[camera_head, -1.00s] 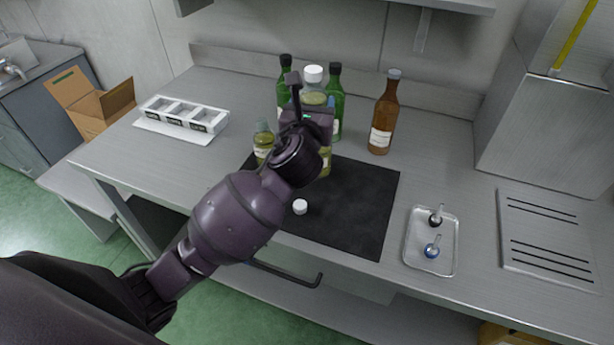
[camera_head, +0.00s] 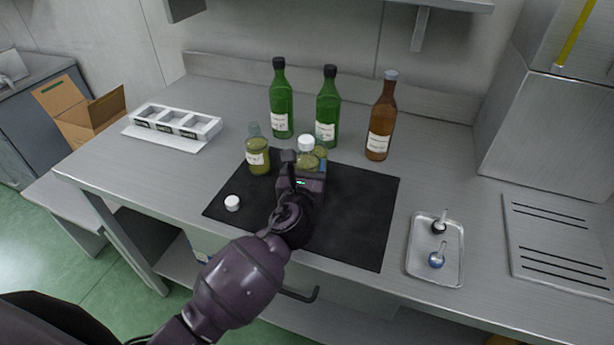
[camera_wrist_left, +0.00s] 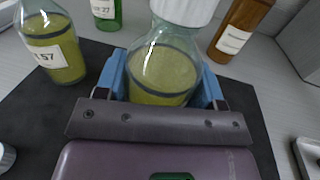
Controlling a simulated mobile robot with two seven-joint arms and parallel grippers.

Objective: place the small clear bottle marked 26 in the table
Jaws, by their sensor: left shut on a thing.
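My left gripper (camera_head: 308,166) is shut on a small clear bottle (camera_head: 305,158) with a white cap and olive-green liquid. In the left wrist view the blue fingers sit on both sides of this bottle (camera_wrist_left: 163,70). It is upright over the dark mat; its base is hidden, so I cannot tell whether it touches. Its label is hidden, so I cannot read its number. The steel table (camera_head: 130,175) lies under everything. A similar uncapped bottle (camera_head: 257,158) stands to the left; its label reads 57 in the left wrist view (camera_wrist_left: 52,52). My right gripper is not in view.
Two green bottles (camera_head: 281,105) and a brown bottle (camera_head: 381,120) stand behind. A loose white cap (camera_head: 232,202) lies on the dark mat (camera_head: 355,215). A metal tray (camera_head: 451,273) is at right, a white three-slot holder (camera_head: 150,144) at left. The mat's right part is clear.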

